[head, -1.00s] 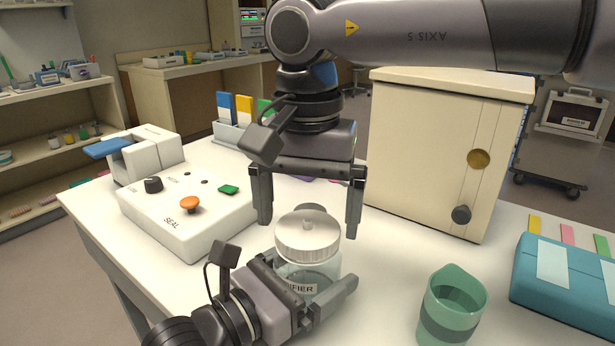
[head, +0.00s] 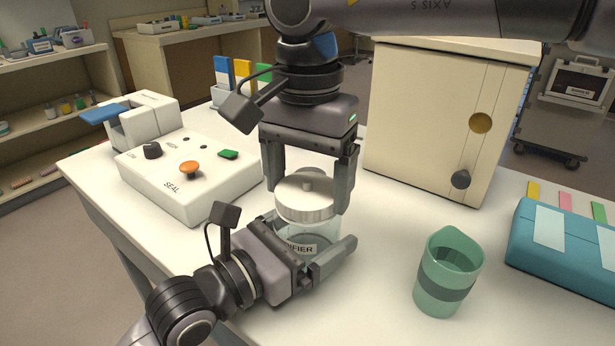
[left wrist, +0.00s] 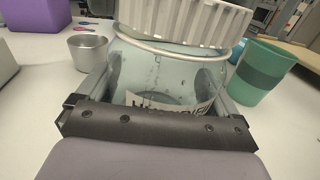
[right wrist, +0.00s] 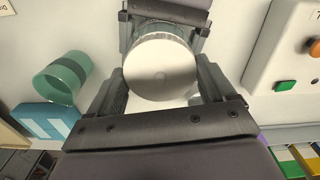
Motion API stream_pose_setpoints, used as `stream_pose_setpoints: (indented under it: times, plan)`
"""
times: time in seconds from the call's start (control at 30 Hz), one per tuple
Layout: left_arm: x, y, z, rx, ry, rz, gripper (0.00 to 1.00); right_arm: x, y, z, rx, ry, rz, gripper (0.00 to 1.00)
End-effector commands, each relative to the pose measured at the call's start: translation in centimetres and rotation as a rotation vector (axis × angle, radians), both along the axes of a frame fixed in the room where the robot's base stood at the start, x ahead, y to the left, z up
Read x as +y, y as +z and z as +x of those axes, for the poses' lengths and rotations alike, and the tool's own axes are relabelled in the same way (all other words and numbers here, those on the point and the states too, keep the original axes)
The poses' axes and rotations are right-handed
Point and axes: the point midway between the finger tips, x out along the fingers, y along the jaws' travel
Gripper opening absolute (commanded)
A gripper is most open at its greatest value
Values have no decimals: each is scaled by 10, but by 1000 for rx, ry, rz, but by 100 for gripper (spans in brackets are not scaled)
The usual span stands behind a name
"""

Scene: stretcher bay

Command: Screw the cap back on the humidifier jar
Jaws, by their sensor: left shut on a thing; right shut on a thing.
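The humidifier jar (head: 312,243) is clear glass with a dark-lettered label and stands upright on the white table. My left gripper (head: 330,258) is shut around its body; the jar also shows in the left wrist view (left wrist: 165,75). The white ribbed cap (head: 306,196) is at the jar's mouth. My right gripper (head: 309,192) points down from above and is shut on the cap's sides. In the right wrist view the round cap top (right wrist: 160,67) lies between the fingers. In the left wrist view the cap looks slightly tilted over the glass rim; the threads are hidden.
A green cup (head: 449,272) stands right of the jar, with a teal case (head: 565,250) beyond it. A cream cabinet (head: 440,130) is behind. A white sealer box (head: 190,175) with an orange knob is at left. A metal cup (left wrist: 88,52) shows in the left wrist view.

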Motion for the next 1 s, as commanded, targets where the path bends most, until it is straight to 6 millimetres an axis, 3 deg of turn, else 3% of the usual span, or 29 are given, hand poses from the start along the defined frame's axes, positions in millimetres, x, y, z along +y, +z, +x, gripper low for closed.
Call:
stream_pose_setpoints:
  times: [1.0]
  plan:
    - [0, -1, 0, 1, 0, 3, 9, 0, 0, 0, 2, -1625, 7, 47]
